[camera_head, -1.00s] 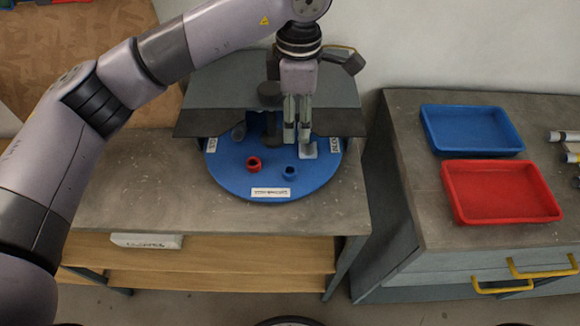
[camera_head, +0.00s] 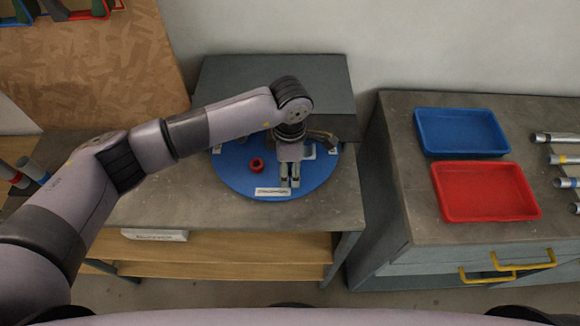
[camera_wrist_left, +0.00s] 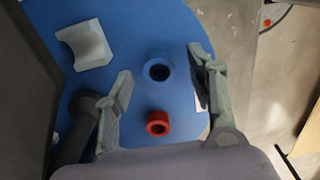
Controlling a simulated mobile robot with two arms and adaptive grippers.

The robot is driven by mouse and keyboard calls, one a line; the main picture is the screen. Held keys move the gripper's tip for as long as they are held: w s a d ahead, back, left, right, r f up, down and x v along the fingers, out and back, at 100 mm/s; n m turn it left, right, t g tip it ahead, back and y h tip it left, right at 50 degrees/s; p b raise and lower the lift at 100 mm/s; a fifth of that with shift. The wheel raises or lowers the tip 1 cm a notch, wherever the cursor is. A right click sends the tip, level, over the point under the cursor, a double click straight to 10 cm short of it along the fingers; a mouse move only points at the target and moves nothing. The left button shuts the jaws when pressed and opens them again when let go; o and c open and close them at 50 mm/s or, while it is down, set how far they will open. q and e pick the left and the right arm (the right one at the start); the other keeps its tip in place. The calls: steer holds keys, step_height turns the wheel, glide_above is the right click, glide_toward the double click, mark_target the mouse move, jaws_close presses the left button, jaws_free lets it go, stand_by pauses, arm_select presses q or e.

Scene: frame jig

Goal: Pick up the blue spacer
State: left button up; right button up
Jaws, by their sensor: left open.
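The blue spacer (camera_wrist_left: 159,69) is a short ring standing on the round blue board (camera_head: 232,180). In the left wrist view it lies between my two open fingers, a little beyond the middle, with both fingers apart from it. In the head view my left gripper (camera_head: 290,186) hides it. My left gripper also shows in the left wrist view (camera_wrist_left: 163,85), open and empty. A red spacer (camera_head: 256,165) stands on the board to the left of the gripper; it also shows in the left wrist view (camera_wrist_left: 158,123), nearer my palm. My right gripper is not in view.
A grey block with a curved notch (camera_wrist_left: 85,45) lies on the board. A white label (camera_head: 272,191) sits at the board's front edge. A blue tray (camera_head: 461,132) and a red tray (camera_head: 487,191) stand on the right bench, beside several tubes (camera_head: 565,160).

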arm_select(q)
steer(key=shift+f, duration=0.35)
steer(key=shift+d, duration=0.1)
steer(key=shift+c, duration=0.2)
steer(key=c, duration=1)
